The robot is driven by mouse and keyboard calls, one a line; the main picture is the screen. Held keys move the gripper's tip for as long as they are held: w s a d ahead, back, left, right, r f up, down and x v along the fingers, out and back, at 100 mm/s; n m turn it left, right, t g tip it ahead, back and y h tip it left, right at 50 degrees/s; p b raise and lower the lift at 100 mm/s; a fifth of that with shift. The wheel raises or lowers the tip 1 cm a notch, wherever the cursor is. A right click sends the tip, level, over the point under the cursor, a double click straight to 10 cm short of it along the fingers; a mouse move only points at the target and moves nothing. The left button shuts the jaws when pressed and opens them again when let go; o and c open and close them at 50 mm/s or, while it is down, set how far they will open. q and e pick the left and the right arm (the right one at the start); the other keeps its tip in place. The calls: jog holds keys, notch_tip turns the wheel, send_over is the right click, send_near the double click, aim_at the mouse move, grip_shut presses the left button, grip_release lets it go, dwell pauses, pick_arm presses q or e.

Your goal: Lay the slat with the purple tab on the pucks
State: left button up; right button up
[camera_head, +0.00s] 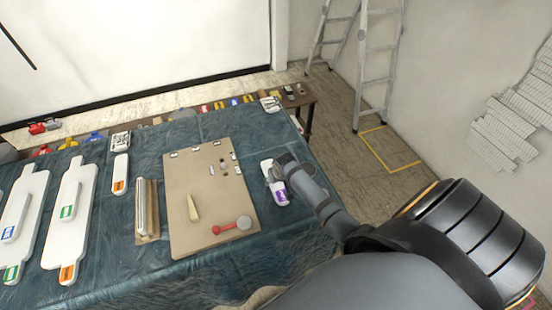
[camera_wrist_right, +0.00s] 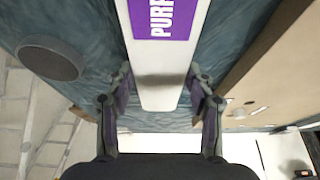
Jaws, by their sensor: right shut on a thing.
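The white slat with the purple tab (camera_head: 280,195) is at the right side of the blue-green cloth, beside the brown board. My right gripper (camera_head: 285,162) is at the slat's far end and shut on it. The right wrist view shows the slat (camera_wrist_right: 170,65) between the two fingers (camera_wrist_right: 161,88), its purple label partly cut off by the frame. A dark round disc (camera_wrist_right: 50,60), perhaps a puck, shows left of the slat in that view. I cannot make out another puck for certain. My left gripper is not in view.
The brown board (camera_head: 190,215) holds a wooden wedge (camera_head: 193,207) and a red-handled tool (camera_head: 232,225). White slats with green, blue and orange tabs lie left, including a short orange-tabbed one (camera_head: 121,172). A ladder (camera_head: 378,70) stands beyond the table.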

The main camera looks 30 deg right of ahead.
jog(key=o, duration=1.3)
jog(key=shift+c, duration=0.2)
jog(key=shift+r, duration=0.15)
jog(key=v, duration=1.3)
jog(key=shift+w, duration=0.1)
